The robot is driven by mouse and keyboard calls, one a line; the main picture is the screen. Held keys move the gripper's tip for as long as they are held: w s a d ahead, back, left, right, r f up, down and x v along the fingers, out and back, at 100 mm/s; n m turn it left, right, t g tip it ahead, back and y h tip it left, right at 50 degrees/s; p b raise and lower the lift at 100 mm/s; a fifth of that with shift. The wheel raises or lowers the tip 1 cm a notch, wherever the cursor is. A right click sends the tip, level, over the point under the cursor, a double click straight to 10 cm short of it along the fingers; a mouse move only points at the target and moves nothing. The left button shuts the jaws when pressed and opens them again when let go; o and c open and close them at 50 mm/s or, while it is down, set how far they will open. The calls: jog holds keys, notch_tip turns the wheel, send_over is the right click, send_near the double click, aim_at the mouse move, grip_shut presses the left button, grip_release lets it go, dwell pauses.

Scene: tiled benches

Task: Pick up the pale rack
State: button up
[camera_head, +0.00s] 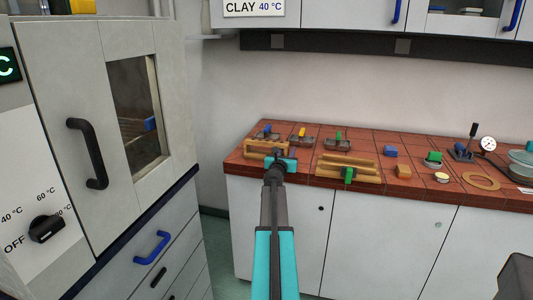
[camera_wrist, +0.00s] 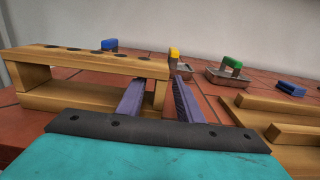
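The pale wooden rack (camera_wrist: 85,62) stands at the left of the wrist view. It has a top board with a row of dark holes, a lower board and an upright at its right end. In the head view the rack (camera_head: 257,150) is at the bench's left end, partly hidden by my arm. My gripper (camera_wrist: 160,82) is open, with two purple fingers. The left finger overlaps the rack's opening and the right finger is right of its end upright. I cannot tell whether either finger touches it. My gripper also shows in the head view (camera_head: 281,155).
Metal trays with blue, yellow and green handles (camera_head: 302,135) stand behind the rack. A stepped wooden piece with a green clip (camera_head: 348,166) lies to the right, then a blue block (camera_head: 390,151) and a wooden block (camera_head: 403,171). A grey oven cabinet (camera_head: 100,110) stands at left.

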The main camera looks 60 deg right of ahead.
jog(key=shift+c, duration=0.2)
grip_shut()
jog(key=shift+r, duration=0.1)
jog(key=shift+r+p, duration=2.1)
jog(key=shift+r, duration=2.85)
